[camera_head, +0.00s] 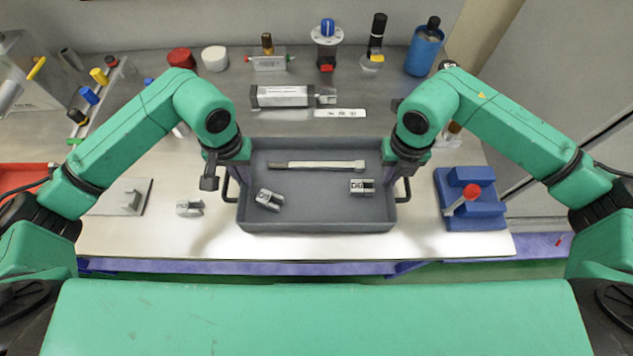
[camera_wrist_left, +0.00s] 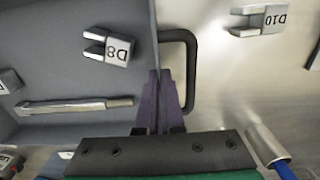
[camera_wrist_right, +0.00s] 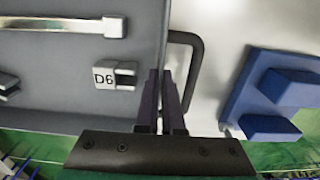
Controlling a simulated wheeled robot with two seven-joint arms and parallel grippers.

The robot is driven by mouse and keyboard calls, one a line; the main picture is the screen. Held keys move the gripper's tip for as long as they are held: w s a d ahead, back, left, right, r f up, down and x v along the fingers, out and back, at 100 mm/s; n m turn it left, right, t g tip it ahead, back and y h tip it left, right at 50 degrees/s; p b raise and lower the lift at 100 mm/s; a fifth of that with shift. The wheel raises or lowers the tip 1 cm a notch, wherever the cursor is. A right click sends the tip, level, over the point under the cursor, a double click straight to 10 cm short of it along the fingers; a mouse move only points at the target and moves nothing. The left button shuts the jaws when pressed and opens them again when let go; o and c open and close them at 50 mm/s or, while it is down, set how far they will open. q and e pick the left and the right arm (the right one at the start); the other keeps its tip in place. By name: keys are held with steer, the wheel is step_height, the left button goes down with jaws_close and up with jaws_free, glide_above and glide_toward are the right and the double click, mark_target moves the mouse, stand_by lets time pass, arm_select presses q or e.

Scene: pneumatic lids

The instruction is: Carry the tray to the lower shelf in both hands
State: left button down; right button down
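The grey tray (camera_head: 318,225) lies flat on the steel table. It holds a long metal bar (camera_head: 316,165), a clevis marked D8 (camera_head: 268,200) and one marked D6 (camera_head: 362,187). My left gripper (camera_head: 236,178) is at the tray's left black handle (camera_wrist_left: 192,65); my right gripper (camera_head: 400,182) is at its right handle (camera_wrist_right: 196,60). In each wrist view the purple fingers are close together, over the tray wall beside the handle. The handle's outer bar shows outside the fingers, not between them. Part of each handle is hidden behind the fingers.
A blue fixture with a red knob (camera_head: 472,205) stands right of the tray. A D10 clevis (camera_head: 190,207) and a grey plate (camera_head: 120,197) lie left. A cylinder (camera_head: 282,97) lies behind the tray. A purple-blue surface (camera_head: 240,267) shows below the table's front edge.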

arm_select(q)
steer(key=shift+r, duration=0.1)
